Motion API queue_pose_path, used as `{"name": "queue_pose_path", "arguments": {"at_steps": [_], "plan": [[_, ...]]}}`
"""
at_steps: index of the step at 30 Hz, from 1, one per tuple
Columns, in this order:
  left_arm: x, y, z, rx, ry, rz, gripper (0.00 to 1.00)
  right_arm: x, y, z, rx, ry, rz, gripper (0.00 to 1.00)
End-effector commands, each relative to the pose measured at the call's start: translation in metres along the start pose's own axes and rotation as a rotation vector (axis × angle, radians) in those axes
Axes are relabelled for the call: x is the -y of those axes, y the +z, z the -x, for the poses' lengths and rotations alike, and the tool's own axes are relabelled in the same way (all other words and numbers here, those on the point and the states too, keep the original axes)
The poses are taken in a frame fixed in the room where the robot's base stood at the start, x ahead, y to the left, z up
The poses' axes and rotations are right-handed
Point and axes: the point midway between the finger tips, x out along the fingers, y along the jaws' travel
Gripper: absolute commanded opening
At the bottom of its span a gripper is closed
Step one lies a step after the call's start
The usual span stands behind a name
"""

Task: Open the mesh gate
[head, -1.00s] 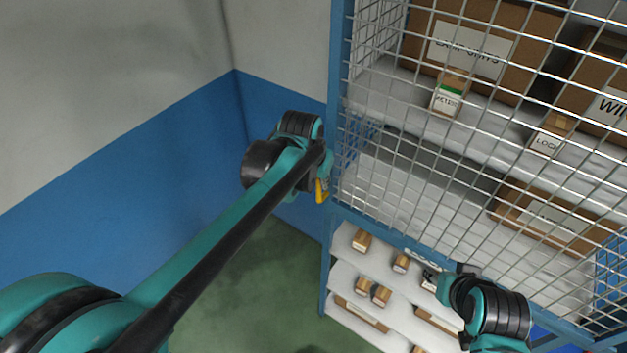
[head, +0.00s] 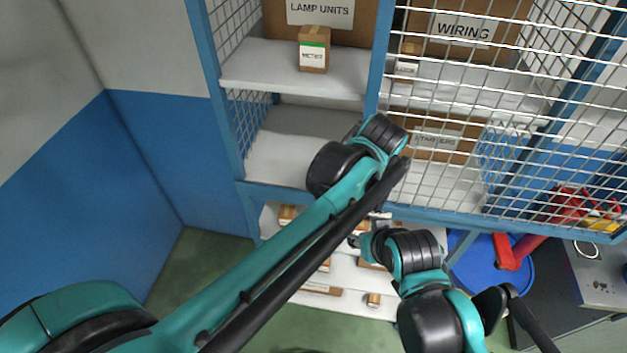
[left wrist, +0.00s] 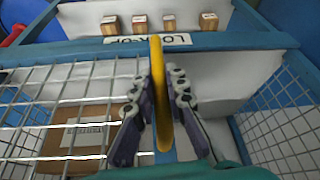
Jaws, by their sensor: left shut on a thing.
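The mesh gate (head: 455,105) is a wire grid with a blue upright at its left edge (head: 378,60). It stands across the right part of the blue-framed shelf unit, and the left bay is uncovered. My left gripper (left wrist: 159,78) is shut on the gate's yellow bar handle (left wrist: 157,110) in the left wrist view. In the head view my left wrist hides these fingers and the handle. My right gripper (head: 357,241) is below the gate, in front of the lower shelves. Its fingers are too small to read.
The uncovered bay holds a LAMP UNITS carton (head: 320,12) and a small green-banded box (head: 313,50). A WIRING carton (head: 462,30) is behind the mesh. Low shelves hold several small boxes. A grey bench (head: 600,270) with red and yellow items stands at right; blue wall at left.

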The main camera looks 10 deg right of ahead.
Motion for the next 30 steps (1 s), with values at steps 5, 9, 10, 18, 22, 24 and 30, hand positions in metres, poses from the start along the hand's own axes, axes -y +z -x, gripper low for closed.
{"name": "queue_pose_path", "arguments": {"at_steps": [5,9,10,18,22,24,30], "plan": [[-0.068,0.007,0.002,0.0,0.004,-0.008,0.0,0.0,0.001,-0.001,0.0,0.0,0.0,0.4],[-0.115,0.013,0.005,0.001,0.003,-0.006,0.0,0.0,0.0,0.0,0.0,0.0,0.0,0.4],[-0.124,0.015,0.006,0.001,0.003,-0.006,0.0,0.0,0.0,0.0,0.0,0.0,0.0,0.4],[-0.191,0.026,0.011,0.001,0.002,-0.003,0.0,0.0,-0.003,0.004,0.0,0.0,0.0,0.4],[-0.21,0.029,0.013,0.001,0.002,-0.002,0.0,0.0,-0.004,0.006,0.0,0.0,0.0,0.4],[-0.217,0.031,0.013,0.001,0.002,-0.002,0.0,0.0,-0.004,0.006,0.0,0.0,0.0,0.4],[-0.226,0.032,0.014,0.0,0.001,-0.001,0.0,0.0,-0.005,0.006,0.0,0.0,0.0,0.4]]}}
